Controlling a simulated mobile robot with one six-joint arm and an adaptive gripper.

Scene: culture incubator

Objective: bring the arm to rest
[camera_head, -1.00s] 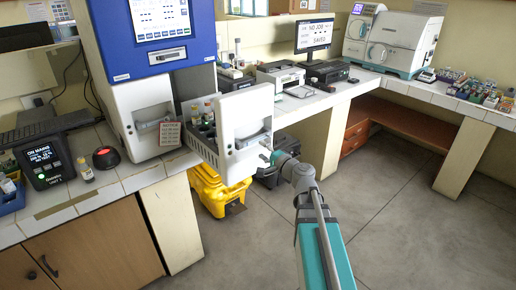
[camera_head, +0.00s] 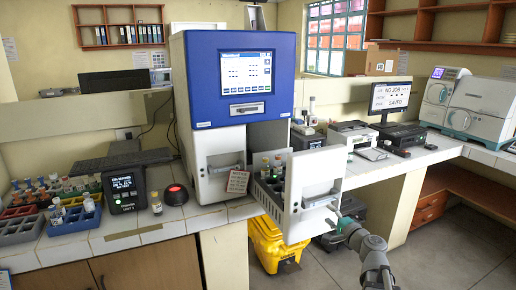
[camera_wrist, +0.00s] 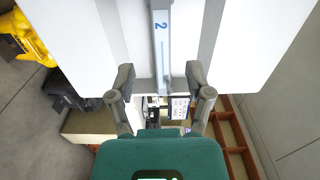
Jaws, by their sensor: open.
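My gripper (camera_head: 335,212) is at the lower right of the head view, close to the front of a pulled-out white drawer (camera_head: 312,185). In the wrist view my gripper (camera_wrist: 159,70) has its two fingers spread, with the drawer's grey strip marked "2" (camera_wrist: 161,45) ahead between them. Nothing is held. I cannot tell whether a finger touches the drawer's handle. The drawer belongs to a blue and white cabinet (camera_head: 228,110) with a lit screen. My forearm reaches up from the bottom edge of the head view.
Small bottles (camera_head: 270,168) stand in the open drawer. A white counter (camera_head: 120,238) carries a dark display unit (camera_head: 124,188), a red-topped button (camera_head: 175,194) and vial racks at left. A yellow case (camera_head: 275,243) stands below the drawer. The floor (camera_head: 440,250) at right is clear.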

